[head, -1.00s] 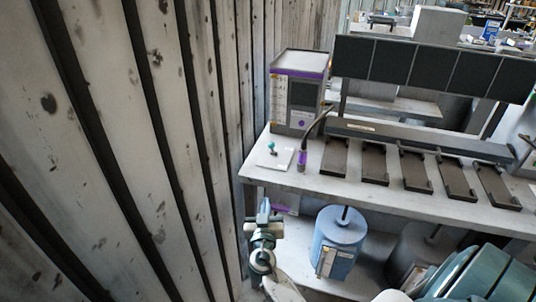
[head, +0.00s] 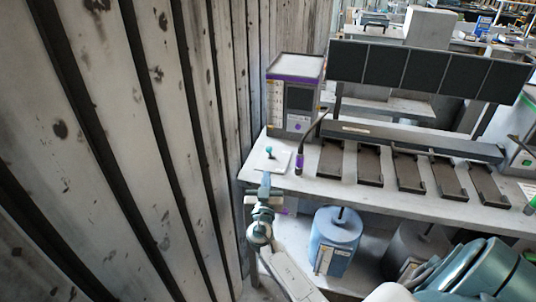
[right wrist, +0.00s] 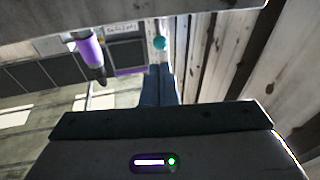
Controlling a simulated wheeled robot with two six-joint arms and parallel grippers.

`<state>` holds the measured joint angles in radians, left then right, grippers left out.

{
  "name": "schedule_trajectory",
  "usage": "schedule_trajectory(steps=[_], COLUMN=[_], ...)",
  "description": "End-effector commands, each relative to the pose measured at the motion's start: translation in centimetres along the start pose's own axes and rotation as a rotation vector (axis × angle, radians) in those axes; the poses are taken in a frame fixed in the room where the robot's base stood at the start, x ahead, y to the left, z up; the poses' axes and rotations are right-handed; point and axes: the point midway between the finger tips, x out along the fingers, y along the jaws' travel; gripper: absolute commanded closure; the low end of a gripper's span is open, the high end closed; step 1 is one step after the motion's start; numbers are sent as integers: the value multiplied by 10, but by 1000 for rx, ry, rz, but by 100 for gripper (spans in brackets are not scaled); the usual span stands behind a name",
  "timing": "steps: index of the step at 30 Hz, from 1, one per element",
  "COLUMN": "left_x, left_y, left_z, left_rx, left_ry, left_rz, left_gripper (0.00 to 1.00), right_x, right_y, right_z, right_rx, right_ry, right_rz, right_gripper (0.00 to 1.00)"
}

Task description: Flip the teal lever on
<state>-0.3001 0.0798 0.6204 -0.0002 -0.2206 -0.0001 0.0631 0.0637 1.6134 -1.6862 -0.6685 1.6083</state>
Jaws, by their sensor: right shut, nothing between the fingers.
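The teal lever (head: 269,150) is a small teal-tipped stick on a white plate (head: 272,160) at the left end of the workbench. Its round teal tip also shows in the right wrist view (right wrist: 159,43), just beyond my fingertips. My right gripper (head: 265,180) is shut and empty, pointing at the bench edge just below the plate in the head view. In the right wrist view its closed fingers (right wrist: 158,72) line up with the teal tip; a gap seems to remain, and I cannot tell whether they touch. My left gripper is not in view.
A purple-trimmed box (head: 293,95) stands behind the plate. A black-and-purple handled tool (head: 300,160) stands just right of it. Several dark trays (head: 405,170) line the bench. A plank wall (head: 190,130) is close on the left. A blue canister (head: 335,240) sits below.

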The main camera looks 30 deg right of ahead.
Motion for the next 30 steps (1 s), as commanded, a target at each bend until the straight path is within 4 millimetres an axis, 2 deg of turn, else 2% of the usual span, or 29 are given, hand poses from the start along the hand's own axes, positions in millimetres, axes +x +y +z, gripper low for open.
schedule_trajectory(steps=[1,6,12,18,30], left_x=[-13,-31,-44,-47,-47], left_y=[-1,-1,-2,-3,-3], left_z=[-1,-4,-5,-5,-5], left_rx=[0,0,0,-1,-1], left_ry=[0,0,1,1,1], left_rz=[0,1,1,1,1], left_gripper=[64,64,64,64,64], right_x=[14,49,72,80,81], right_y=[0,0,0,0,-1], right_z=[-7,-6,-3,0,0], right_rx=[-4,-2,-2,0,1], right_ry=[2,-1,0,-1,-3], right_rz=[0,1,0,0,0], right_gripper=[100,100,100,100,100])
